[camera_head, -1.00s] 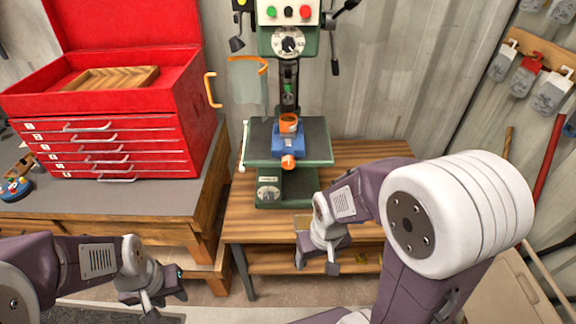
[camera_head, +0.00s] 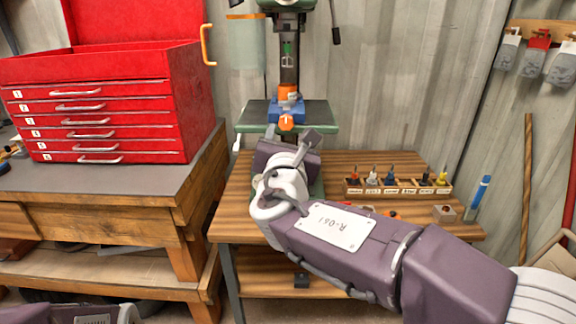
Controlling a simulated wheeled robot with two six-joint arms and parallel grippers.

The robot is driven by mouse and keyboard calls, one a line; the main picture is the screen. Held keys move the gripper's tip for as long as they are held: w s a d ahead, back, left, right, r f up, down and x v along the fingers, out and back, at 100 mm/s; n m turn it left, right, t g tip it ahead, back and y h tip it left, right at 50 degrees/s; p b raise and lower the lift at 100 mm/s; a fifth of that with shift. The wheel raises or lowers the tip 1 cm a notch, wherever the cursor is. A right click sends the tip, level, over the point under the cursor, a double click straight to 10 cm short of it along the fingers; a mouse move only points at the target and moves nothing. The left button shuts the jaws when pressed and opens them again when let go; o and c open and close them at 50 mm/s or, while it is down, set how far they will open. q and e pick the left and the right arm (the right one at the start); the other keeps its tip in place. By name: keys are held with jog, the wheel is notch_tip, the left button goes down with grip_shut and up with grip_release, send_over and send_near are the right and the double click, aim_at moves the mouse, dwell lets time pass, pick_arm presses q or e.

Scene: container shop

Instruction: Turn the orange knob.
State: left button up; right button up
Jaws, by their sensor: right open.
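The orange knob (camera_head: 286,123) is at the front of a small blue vise (camera_head: 291,111). The vise sits on the green drill press table (camera_head: 326,117). An orange part (camera_head: 287,95) stands above the vise. My right gripper (camera_head: 290,136) is open just below and in front of the knob, with its fingers pointing toward it. I cannot tell whether they touch it. The right arm hides the lower part of the drill press. Only a bit of my left arm shows at the bottom left; its gripper is out of view.
The drill press column (camera_head: 289,62) rises behind the vise. A rack of small tools (camera_head: 398,189) and a blue marker-like item (camera_head: 477,192) are on the wooden bench (camera_head: 241,208) to the right. A red tool chest (camera_head: 190,98) stands at the left.

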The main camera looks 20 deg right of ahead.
aim_at(286, 123)
jog(key=x, duration=0.9)
jog(key=shift+w+a+f+p, duration=0.15)
jog(key=shift+a+f+p, duration=0.15)
jog(key=shift+a+f, duration=0.1)
grip_shut()
